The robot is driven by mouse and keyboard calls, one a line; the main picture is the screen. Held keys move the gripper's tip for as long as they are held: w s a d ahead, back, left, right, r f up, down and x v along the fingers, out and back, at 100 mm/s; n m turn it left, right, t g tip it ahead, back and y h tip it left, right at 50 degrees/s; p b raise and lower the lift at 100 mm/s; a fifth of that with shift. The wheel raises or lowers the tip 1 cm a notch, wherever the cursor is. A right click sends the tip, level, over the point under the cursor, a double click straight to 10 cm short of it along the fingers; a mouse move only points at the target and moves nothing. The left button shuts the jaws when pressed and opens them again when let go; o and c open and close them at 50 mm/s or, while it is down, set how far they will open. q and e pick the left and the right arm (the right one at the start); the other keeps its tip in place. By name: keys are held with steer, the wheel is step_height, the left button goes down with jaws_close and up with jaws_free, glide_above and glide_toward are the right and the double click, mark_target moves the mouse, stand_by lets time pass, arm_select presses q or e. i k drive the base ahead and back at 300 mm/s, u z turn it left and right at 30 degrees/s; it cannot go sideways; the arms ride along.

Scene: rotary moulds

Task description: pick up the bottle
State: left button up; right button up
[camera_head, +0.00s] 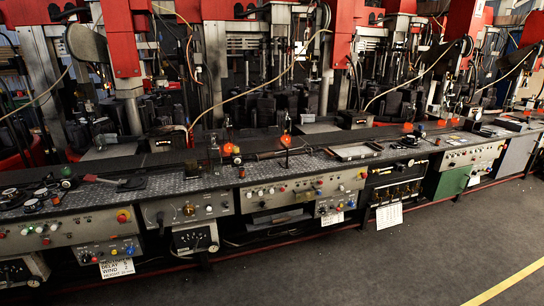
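A dark, see-through upright shape (215,154), possibly a glass bottle, stands on the machine's long ledge left of the middle. Close to its right is a small orange rounded thing (228,149) with a faint clear shape above it. Farther right, another orange rounded thing (286,139) has a narrow clear top. They are too small to tell for sure which is the bottle. Neither of my grippers is in view, so nothing is seen touching these things.
A long ledge (180,181) runs across above control panels (300,190) with knobs and buttons. A red-handled tool (100,179) lies at left, a flat tray (355,152) right of the middle. Red and grey machinery stands behind. The grey floor (400,265) in front is clear.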

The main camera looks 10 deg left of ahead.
mark_target(214, 151)
steer(key=z, duration=0.6)
steer(key=i, duration=1.1)
steer(key=z, duration=0.4)
steer(key=i, duration=1.2)
steer(key=u, duration=0.6)
steer(key=i, duration=0.75)
steer(key=u, duration=1.45)
steer(key=i, duration=0.55)
steer(key=u, duration=0.45)
